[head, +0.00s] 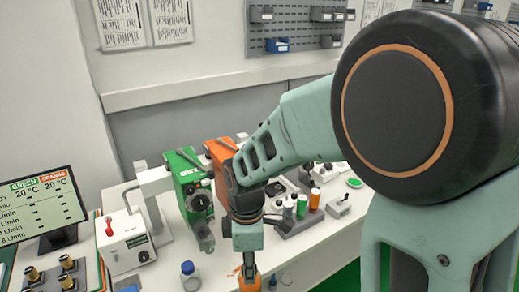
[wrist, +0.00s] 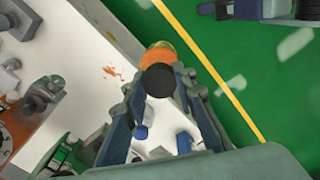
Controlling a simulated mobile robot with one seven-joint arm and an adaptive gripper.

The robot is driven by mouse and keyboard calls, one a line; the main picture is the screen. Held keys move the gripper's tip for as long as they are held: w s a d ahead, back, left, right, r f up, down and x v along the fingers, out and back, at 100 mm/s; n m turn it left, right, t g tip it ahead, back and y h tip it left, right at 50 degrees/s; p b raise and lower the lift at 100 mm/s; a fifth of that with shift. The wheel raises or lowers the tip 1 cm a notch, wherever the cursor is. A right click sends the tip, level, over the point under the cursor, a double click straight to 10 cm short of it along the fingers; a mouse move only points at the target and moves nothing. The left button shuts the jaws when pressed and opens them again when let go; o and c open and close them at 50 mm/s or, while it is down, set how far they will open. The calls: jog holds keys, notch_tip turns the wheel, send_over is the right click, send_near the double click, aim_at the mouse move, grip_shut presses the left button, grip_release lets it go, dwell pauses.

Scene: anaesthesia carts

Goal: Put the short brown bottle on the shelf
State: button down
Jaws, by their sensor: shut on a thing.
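My gripper (head: 248,266) points down over the front of the white table in the head view. In the wrist view my gripper (wrist: 160,76) is shut on the short brown bottle (wrist: 158,54), which looks amber-orange with a black cap. The bottle (head: 249,284) is cut off by the bottom edge of the head view, and I cannot tell whether its base touches the table. No shelf can be clearly made out; a pale ledge (head: 205,90) runs along the back wall.
A green device (head: 190,190) and an orange device (head: 217,152) stand behind my gripper. A blue-capped clear bottle (head: 190,277) is to its left. Several small bottles, including an orange one (head: 314,198), stand to its right. A display (head: 40,207) is far left. Green floor (wrist: 210,60) lies beyond the table edge.

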jog(key=w+d+f+m, duration=0.2)
jog(key=w+d+m, duration=0.1)
jog(key=d+m, duration=0.5)
jog(key=w+d+f+m, duration=0.2)
jog(key=w+d+m, duration=0.2)
jog(key=d+m, duration=0.5)
jog(key=shift+m, duration=1.1)
jog(key=shift+a, duration=0.2)
